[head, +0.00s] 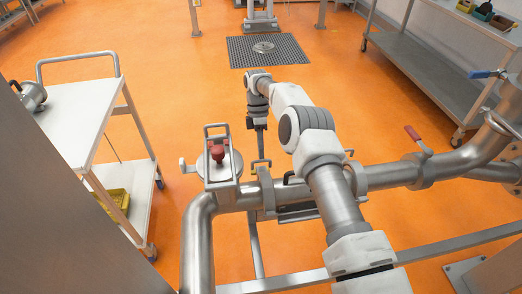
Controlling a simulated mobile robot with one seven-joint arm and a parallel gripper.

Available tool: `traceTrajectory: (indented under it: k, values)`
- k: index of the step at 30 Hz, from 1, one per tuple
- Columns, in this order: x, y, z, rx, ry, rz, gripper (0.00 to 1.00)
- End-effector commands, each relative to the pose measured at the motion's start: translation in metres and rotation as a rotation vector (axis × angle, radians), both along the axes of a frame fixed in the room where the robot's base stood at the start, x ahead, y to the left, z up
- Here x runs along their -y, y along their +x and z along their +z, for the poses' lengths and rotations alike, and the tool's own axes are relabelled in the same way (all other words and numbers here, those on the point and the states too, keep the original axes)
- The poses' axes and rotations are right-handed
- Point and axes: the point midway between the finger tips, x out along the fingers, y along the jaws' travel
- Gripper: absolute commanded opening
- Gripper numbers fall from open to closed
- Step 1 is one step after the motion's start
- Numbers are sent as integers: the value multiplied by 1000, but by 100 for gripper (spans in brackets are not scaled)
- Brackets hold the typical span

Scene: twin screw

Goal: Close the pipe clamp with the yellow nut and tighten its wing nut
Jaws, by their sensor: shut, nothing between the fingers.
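A steel pipe runs across the lower middle of the head view. A clamp (267,190) sits around it just right of the elbow, with a small yellow nut (261,163) on top. I cannot tell whether this clamp is open or closed. My gripper (261,152) points down above the yellow nut, its narrow fingers together and empty. I cannot tell whether the fingertips touch the nut. A second clamp (356,178) on the pipe to the right also has a small yellowish part (350,153) on top, partly hidden by my arm.
A framed fitting with a red knob (218,154) stands left of the clamp. A red-handled valve (413,133) rises from the pipe at right. A white trolley (80,110) stands at left, and a shelf bench (430,85) at back right. The orange floor beyond is mostly clear.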

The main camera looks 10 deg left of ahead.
Motion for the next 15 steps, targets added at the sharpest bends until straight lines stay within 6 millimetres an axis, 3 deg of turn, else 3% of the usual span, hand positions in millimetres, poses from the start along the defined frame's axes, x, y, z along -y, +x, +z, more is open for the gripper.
traceTrajectory:
  k: [9, 15]
  values:
    - [0, 0, 3, 1, 0, 0, 0]
    - [0, 1, 30, 4, 1, -1, 0]
